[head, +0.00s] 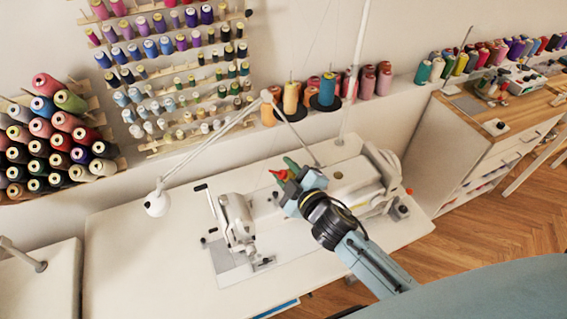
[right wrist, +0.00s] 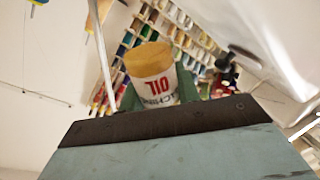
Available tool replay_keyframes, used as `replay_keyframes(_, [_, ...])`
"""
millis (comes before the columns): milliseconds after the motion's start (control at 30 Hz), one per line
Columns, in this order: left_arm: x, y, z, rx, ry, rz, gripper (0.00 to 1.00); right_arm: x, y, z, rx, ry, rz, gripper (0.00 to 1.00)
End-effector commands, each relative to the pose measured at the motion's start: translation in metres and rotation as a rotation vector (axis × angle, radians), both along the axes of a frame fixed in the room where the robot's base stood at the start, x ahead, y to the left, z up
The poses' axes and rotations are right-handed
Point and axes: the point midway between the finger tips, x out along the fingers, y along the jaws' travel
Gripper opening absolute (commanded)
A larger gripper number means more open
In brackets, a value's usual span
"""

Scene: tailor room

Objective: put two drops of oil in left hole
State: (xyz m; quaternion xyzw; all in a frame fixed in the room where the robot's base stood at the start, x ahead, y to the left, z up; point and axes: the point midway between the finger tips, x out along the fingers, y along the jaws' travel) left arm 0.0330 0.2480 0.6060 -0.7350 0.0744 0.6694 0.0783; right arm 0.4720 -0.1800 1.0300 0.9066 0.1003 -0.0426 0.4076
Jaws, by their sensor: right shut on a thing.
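The oil bottle (right wrist: 154,88), white with red lettering and a yellow-brown end, is held between green finger pads in the right wrist view. My right gripper (head: 287,181) is shut on it, above the body of the white sewing machine (head: 235,217) in the head view. Small red and green parts show at its fingertips there; most of the bottle is hidden. The sewing machine stands on a white table, its needle end to the left. The left hole cannot be made out. My left gripper is not in view.
A white lamp (head: 157,203) on a jointed arm reaches over the table (head: 130,270) left of the machine. A thin upright pole (head: 352,80) stands behind my gripper. Thread spools fill the wall racks and back ledge. The table's left part is clear.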

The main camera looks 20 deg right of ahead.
Motion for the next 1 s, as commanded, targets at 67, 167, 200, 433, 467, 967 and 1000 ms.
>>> replay_keyframes(67, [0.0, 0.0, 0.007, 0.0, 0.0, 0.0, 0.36, 0.003, -0.001, -0.005, -0.079, 0.005, 0.024, 0.09])
replay_keyframes(167, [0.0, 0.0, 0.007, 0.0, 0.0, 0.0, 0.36, 0.004, -0.003, -0.011, -0.147, 0.007, 0.036, 0.09])
replay_keyframes(200, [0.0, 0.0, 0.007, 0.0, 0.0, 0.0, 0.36, 0.004, -0.003, -0.013, -0.175, 0.006, 0.037, 0.09])
replay_keyframes(433, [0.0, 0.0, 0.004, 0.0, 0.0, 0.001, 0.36, 0.004, -0.011, -0.021, -0.459, 0.001, 0.035, 0.09])
replay_keyframes(467, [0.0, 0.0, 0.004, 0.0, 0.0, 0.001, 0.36, 0.004, -0.012, -0.022, -0.509, 0.001, 0.034, 0.09])
replay_keyframes(967, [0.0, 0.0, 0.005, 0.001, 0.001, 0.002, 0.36, 0.003, -0.016, -0.027, -0.68, -0.002, 0.03, 0.09])
replay_keyframes(1000, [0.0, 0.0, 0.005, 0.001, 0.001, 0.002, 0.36, 0.003, -0.016, -0.027, -0.68, -0.002, 0.03, 0.09])
